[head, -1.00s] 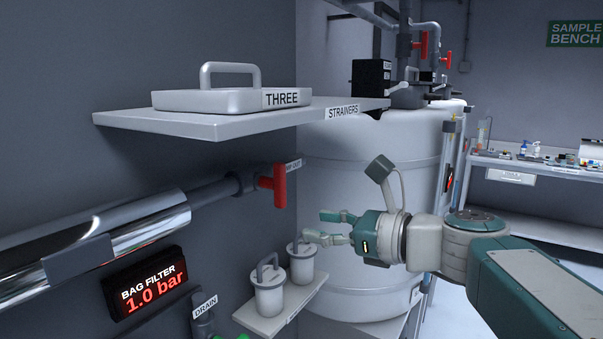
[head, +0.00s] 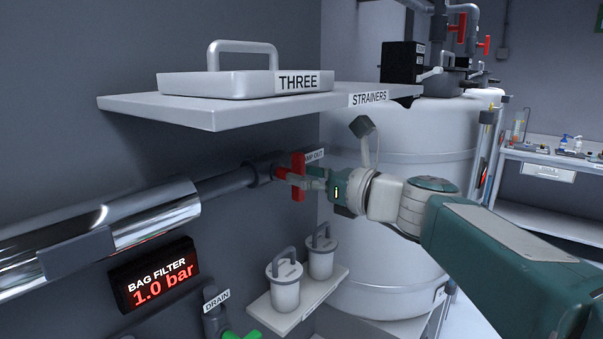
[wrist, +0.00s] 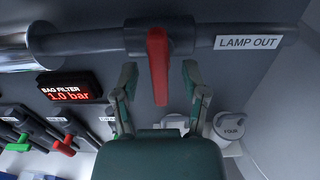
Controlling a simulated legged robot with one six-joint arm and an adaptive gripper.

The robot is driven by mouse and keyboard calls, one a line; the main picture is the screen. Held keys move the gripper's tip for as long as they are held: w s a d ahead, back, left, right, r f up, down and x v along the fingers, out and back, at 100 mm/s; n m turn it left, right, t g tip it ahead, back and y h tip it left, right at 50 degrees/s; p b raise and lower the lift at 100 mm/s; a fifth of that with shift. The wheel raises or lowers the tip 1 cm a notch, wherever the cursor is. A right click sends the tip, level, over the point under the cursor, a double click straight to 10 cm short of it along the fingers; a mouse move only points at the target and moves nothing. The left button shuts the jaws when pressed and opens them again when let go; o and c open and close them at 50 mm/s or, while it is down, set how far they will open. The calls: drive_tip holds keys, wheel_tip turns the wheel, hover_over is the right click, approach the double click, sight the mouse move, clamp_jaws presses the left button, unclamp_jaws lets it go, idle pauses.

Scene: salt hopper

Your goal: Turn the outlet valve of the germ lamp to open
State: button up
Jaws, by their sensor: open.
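The outlet valve's red handle (head: 298,163) sits on the pipe at the right end of the shiny germ lamp cylinder (head: 150,215). In the wrist view the red handle (wrist: 157,66) stands crosswise to the pipe, beside the "LAMP OUT" label (wrist: 248,42). My gripper (head: 290,180) is at the handle, reaching in from the right. In the wrist view my gripper (wrist: 160,80) is open, with one finger on each side of the handle and gaps between. In the head view the fingers hide part of the handle.
The strainer shelf (head: 215,113) with a lidded tray juts out above the pipe. Below are a "BAG FILTER 1.0 bar" display (head: 154,275), a green drain handle (head: 240,335) and a small shelf with two canisters (head: 285,285). A large white tank (head: 420,150) stands behind my arm.

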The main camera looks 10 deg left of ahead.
drive_tip(key=shift+x, duration=0.9)
drive_tip(key=shift+a, duration=0.1)
clamp_jaws()
